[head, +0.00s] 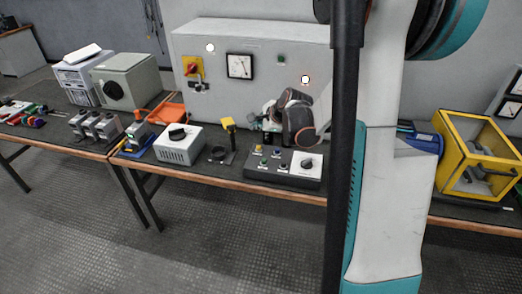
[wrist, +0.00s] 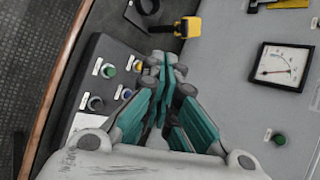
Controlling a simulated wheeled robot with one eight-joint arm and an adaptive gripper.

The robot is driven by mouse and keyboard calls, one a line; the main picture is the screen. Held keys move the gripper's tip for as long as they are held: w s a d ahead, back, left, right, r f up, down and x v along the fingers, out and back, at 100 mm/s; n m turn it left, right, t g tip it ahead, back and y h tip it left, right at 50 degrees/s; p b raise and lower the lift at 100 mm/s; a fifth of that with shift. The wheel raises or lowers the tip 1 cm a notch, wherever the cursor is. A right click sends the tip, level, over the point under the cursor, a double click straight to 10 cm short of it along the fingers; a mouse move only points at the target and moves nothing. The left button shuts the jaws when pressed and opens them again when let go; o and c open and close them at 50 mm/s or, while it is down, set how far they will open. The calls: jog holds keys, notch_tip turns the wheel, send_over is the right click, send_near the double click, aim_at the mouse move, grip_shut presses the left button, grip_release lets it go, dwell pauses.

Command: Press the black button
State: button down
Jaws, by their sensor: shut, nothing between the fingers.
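The dark control box (head: 255,175) lies on the bench in the head view and at the left of the wrist view (wrist: 100,50). It carries a green button (wrist: 109,70), a yellow button (wrist: 140,65), a blue button (wrist: 127,95) and a dark button (wrist: 95,103) that looks black or grey. My gripper (wrist: 165,62) is shut and empty, with its fingers at the box's back edge in the wrist view. In the head view my gripper (head: 270,116) is in front of the grey cabinet, above the back of the box. Contact with the box cannot be told.
The grey cabinet (head: 215,35) stands close behind, with a meter (head: 240,66), a red-yellow switch (head: 193,67) and a green button (head: 281,60). A yellow-headed post (head: 228,124) and a white dial box (head: 180,145) are to the left. A yellow frame (head: 440,160) stands right.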

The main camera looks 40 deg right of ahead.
aim_at(282, 164)
jog(key=s+d+f+m+h, duration=0.1)
jog(key=s+d+f+m, duration=0.1)
jog(key=d+f+m, duration=0.3)
jog(key=d+f+b, duration=0.1)
jog(key=d+f, duration=0.2)
jog(key=d, duration=0.2)
jog(key=shift+s+f, duration=0.3)
jog(key=shift+f, duration=0.1)
notch_tip(282, 164, down, 9)
jog(key=b, duration=0.6)
dwell(0.8)
jog(key=shift+f+b, duration=0.25)
jog(key=shift+b, duration=0.3)
jog(key=shift+f+b, duration=0.75)
jog(key=shift+f, duration=0.15)
dwell(0.9)
dwell(0.4)
jog(key=shift+r+p, duration=0.85)
jog(key=shift+r, duration=0.55)
